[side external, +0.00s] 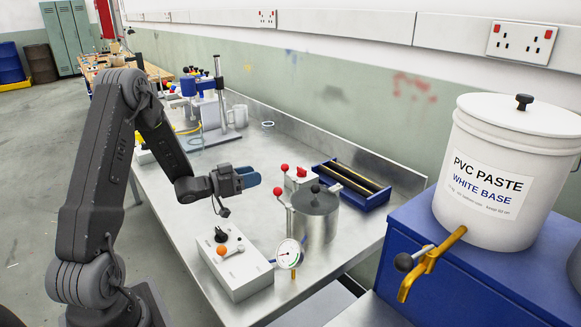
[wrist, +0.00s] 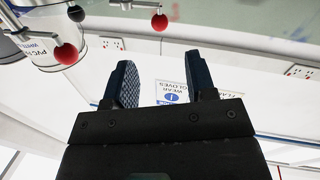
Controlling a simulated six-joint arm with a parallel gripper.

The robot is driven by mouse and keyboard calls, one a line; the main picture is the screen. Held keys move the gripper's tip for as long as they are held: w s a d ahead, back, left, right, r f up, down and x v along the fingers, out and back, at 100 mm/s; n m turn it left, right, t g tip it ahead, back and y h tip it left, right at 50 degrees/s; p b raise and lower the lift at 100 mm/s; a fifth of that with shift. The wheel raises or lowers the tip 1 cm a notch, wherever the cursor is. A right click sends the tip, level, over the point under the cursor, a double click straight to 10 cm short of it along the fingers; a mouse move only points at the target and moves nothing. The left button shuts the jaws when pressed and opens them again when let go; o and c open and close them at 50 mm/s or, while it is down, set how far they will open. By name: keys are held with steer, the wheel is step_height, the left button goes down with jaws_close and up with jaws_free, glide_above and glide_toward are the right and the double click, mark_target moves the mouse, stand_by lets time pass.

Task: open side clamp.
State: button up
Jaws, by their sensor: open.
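A steel pot (side external: 315,222) with a black-knobbed lid (side external: 315,200) stands on the bench. Clamp levers with red ball ends, one ball at the pot's left (side external: 277,191) and one behind it (side external: 284,168), rise beside the pot. My gripper (side external: 252,178) is open and empty, in the air to the left of the pot, apart from the red balls. In the wrist view, my gripper's two fingers (wrist: 162,82) are spread with nothing between them. Two red balls show there beyond the fingers, one at upper left (wrist: 66,54) and one at top (wrist: 159,22). The clamp's hooks cannot be made out.
A white control box (side external: 235,264) and a pressure gauge (side external: 289,253) stand before the pot. A blue tray (side external: 350,190) lies behind it. A large paste bucket (side external: 505,190) sits on a blue cabinet (side external: 470,255) at right. Bare bench lies left of the pot.

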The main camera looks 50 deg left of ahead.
steer(key=w+d, duration=0.2)
steer(key=w, duration=1)
steer(key=shift+w+d, duration=0.2)
steer(key=shift+d, duration=0.1)
steer(key=c, duration=0.9)
